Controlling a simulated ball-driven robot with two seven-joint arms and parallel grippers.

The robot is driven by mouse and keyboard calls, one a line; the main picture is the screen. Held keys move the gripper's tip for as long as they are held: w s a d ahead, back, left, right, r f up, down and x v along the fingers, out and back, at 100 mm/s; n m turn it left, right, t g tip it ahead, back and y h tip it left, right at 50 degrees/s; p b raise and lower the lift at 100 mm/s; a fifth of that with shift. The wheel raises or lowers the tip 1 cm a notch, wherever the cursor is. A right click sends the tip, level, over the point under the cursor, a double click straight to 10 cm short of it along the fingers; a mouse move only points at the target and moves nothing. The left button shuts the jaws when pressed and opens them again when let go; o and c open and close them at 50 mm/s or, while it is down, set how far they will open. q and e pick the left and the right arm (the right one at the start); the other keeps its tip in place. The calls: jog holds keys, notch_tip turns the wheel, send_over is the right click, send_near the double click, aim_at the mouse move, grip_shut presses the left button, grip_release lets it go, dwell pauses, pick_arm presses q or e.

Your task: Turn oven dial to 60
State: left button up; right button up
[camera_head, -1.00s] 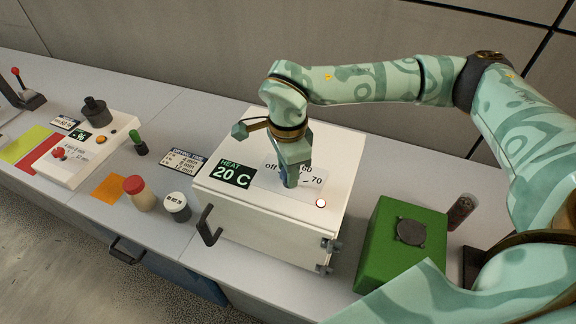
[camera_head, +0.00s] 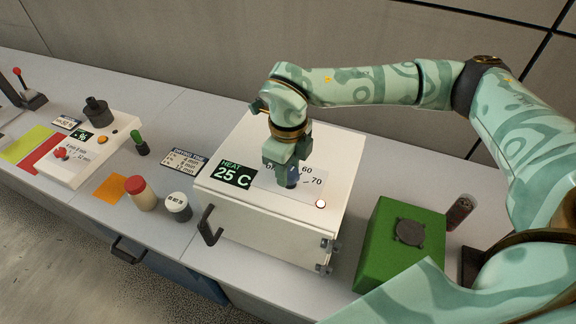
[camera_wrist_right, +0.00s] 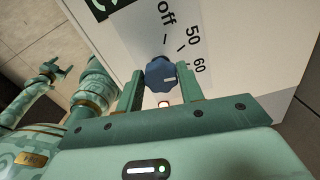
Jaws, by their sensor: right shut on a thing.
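My right gripper (camera_head: 289,174) reaches down onto the top of the white oven (camera_head: 327,170) and is shut on the dark blue oven dial (camera_wrist_right: 160,74). In the right wrist view the dial sits between the two green fingers, with a short white mark on its face. "Off", "50" and "60" are printed on the scale plate (camera_wrist_right: 183,20) beside it. In the head view "60" and "70" show, and the gripper covers part of the scale. The green heat display (camera_head: 233,175) reads 25 C. My left gripper does not show in the head view.
A small round light (camera_head: 320,204) glows near the scale. A green box (camera_head: 385,245) stands right of the oven. Red-lidded (camera_head: 142,194) and white-lidded (camera_head: 178,207) jars stand to its left. The oven's black handle (camera_head: 209,226) sticks out in front.

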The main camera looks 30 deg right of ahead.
jog(key=shift+m, duration=1)
jog(key=shift+r, duration=0.1)
jog(key=o, duration=1)
notch_tip(320, 180, up, 16)
jog(key=shift+r, duration=0.1)
